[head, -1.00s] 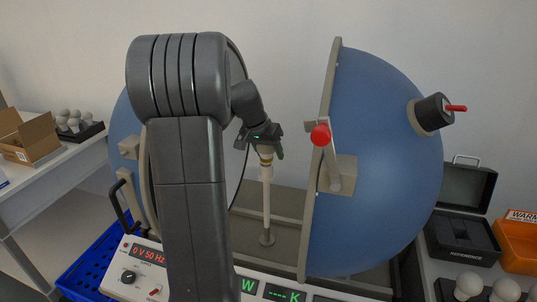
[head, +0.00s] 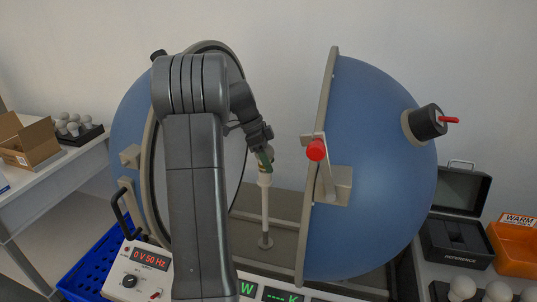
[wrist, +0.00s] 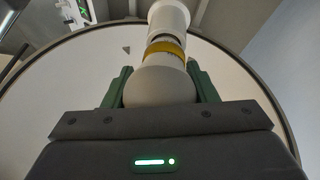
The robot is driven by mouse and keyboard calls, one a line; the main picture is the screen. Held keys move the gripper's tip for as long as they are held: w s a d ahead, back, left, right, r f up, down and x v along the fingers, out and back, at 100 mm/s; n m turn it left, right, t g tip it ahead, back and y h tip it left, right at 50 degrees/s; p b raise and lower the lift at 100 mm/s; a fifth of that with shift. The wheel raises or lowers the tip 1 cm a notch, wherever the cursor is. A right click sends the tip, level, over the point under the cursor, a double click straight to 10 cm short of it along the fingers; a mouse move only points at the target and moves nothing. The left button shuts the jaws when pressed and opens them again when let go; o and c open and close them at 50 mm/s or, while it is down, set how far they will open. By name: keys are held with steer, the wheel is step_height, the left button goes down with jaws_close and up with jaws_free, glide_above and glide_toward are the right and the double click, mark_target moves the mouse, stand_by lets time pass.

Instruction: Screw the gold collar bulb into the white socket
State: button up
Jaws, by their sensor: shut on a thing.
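My gripper (head: 265,157) is at the top of the thin white post inside the opened blue sphere. In the wrist view, its green fingers (wrist: 158,88) are shut on the round white glass of the gold collar bulb (wrist: 158,86). The bulb's gold band (wrist: 166,48) faces away from my gripper, toward the white socket (wrist: 170,17). The bulb is lined up with the socket and meets it or nearly so; I cannot tell how deep its base sits. In the head view the socket (head: 265,180) tops the upright post, and the gripper mostly hides the bulb.
The right blue half-sphere (head: 385,170) with its red-knobbed latch (head: 317,150) stands close right of my gripper. The left half (head: 130,120) is behind my arm. A control panel (head: 150,262) is in front. Spare bulbs (head: 465,288) and an open black case (head: 458,235) are at right.

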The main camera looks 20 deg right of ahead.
steer(key=m+y+p, duration=0.1)
steer(key=m, duration=0.1)
steer(key=shift+s+a+r+m+g, duration=0.1)
steer(key=shift+m+g, duration=0.3)
steer(key=shift+s+a+m+y+p, duration=0.1)
steer(key=shift+m+y+p, duration=0.4)
steer(key=shift+m, duration=0.7)
steer(key=o, duration=0.9)
